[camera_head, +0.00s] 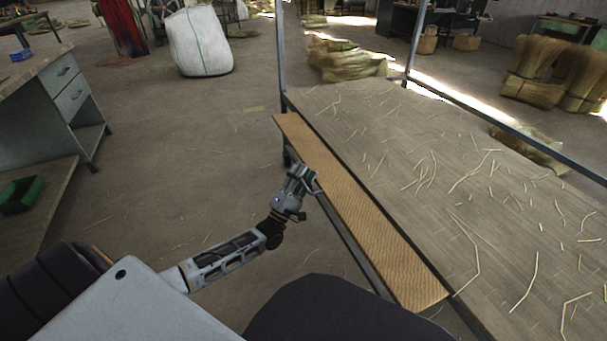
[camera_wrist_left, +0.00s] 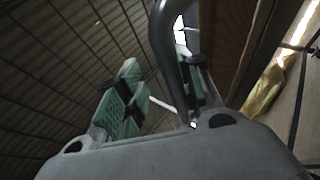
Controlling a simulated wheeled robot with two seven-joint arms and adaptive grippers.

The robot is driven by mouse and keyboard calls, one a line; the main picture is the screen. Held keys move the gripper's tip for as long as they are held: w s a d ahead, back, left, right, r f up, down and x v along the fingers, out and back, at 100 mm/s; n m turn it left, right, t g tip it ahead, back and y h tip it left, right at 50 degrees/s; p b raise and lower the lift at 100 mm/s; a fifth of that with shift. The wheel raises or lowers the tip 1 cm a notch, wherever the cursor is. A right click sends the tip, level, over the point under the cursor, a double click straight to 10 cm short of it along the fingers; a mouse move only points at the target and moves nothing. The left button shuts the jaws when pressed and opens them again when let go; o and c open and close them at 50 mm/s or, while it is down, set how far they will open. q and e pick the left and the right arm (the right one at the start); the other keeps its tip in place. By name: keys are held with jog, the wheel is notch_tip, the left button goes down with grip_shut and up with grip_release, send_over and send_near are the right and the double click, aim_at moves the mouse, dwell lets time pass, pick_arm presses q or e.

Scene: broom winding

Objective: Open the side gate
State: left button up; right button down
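The side gate (camera_head: 358,212) is a long, light-brown wooden board along the left edge of the worktable. My left gripper (camera_head: 309,182) is at the gate's outer side, near the middle of its length. In the left wrist view a curved grey metal handle (camera_wrist_left: 170,58) passes between the green-padded fingers of my left gripper (camera_wrist_left: 160,100). The fingers stand apart, with a gap between the left finger and the handle. The handle lies close to the right finger; whether they touch I cannot tell. My right gripper is not in view.
The worktable (camera_head: 430,150) has scattered straw strands on it and a metal frame with upright posts (camera_head: 281,50). A grey drawer cabinet (camera_head: 65,95) and a green bin (camera_head: 20,194) stand at the left. A white sack (camera_head: 200,42) stands at the back. The floor between is mostly clear.

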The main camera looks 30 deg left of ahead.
pick_arm(q)
jog(key=shift+s+f, duration=0.45)
jog(key=shift+s, duration=0.1)
jog(key=v, duration=1)
jog(key=shift+s+a, duration=0.15)
jog(key=shift+s, duration=0.05)
